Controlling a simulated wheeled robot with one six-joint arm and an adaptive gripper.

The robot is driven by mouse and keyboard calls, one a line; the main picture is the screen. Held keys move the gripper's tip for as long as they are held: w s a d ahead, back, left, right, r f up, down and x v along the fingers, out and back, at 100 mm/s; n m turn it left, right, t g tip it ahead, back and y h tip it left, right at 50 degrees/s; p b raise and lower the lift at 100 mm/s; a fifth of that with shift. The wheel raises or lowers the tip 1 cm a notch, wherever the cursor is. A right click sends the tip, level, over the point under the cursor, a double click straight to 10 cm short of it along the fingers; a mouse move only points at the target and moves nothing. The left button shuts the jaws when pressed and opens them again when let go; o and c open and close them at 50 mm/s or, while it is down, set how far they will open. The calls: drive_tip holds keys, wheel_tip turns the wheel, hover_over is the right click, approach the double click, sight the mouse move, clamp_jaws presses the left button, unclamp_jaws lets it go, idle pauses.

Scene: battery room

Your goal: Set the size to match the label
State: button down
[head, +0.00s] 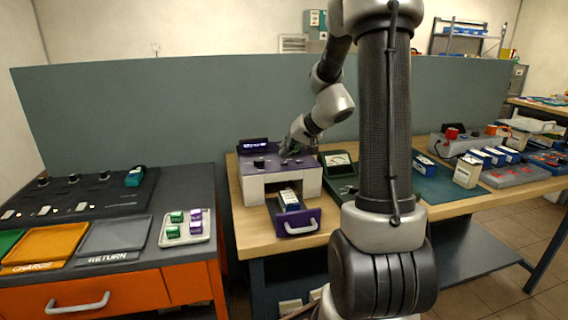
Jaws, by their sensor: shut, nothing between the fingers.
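A purple and white machine (278,177) stands on the wooden table, with a small lit display (256,146) at its back left; its text is too small to read. A dark knob (259,162) sits on its purple top. My gripper (286,152) is shut and empty over the right part of that top, right of the knob; I cannot tell whether it touches anything. A purple-fronted drawer (299,222) is pulled out at the front, holding a pale and blue battery-like block (289,200).
A green meter box (341,170) stands close right of the machine, partly behind my arm. On the left bench are an orange tray (45,244), a grey tray (115,236) and a white tray (204,239) with small green and purple blocks. A grey partition (180,110) rises behind.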

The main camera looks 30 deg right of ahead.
sight(286, 161)
drive_tip(key=shift+f, duration=0.4)
drive_tip(key=shift+f, duration=0.35)
idle(0.8)
drive_tip(key=shift+r, duration=0.75)
drive_tip(key=shift+r, duration=2.55)
